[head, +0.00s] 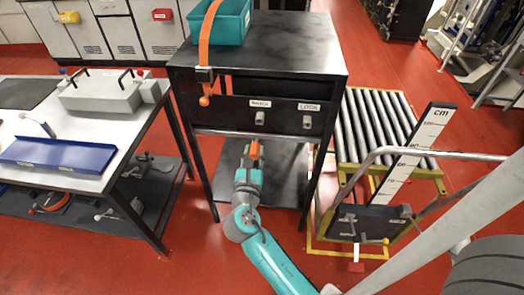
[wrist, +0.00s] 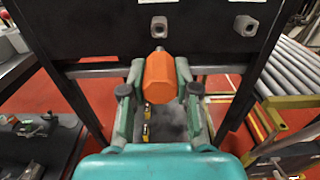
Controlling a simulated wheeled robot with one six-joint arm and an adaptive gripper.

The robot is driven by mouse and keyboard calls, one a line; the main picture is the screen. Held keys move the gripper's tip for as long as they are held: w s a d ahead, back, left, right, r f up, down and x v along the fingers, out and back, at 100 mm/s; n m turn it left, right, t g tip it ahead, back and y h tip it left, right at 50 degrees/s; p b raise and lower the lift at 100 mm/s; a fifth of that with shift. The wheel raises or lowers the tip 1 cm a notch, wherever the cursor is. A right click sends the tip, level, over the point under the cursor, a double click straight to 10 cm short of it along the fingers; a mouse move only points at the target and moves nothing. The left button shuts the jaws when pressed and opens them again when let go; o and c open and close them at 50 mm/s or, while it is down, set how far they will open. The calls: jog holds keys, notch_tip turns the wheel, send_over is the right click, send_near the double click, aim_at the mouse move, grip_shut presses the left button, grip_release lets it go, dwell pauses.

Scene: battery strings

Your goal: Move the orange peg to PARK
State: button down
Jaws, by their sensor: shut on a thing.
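The orange peg (wrist: 160,82) is between the two fingers of my gripper (wrist: 159,73) in the wrist view, and the gripper is shut on it. The peg's narrow grey end points at the black panel, just below the left socket (wrist: 159,27) in that view. I cannot tell whether the tip touches the panel. A right socket (wrist: 245,25) is on the same panel and looks empty. In the head view the peg (head: 255,149) shows in front of the black panel (head: 283,116), below the left socket (head: 260,118). One label reads LATCH (head: 308,107); I cannot read PARK anywhere.
An orange strap with a knob (head: 204,100) hangs at the panel's left from a teal bin (head: 232,22) on the black table (head: 318,55). A workbench (head: 85,125) stands left. A roller conveyor (head: 385,130) and a cm scale board (head: 413,150) stand right.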

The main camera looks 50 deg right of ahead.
aim_at(256, 138)
jog(key=shift+w, duration=0.1)
dwell(0.3)
jog(key=shift+x, duration=2.9)
jog(key=shift+x, duration=2.35)
jog(key=c, duration=0.8)
grip_release()
jog(key=shift+o, duration=0.2)
jog(key=v, duration=1.2)
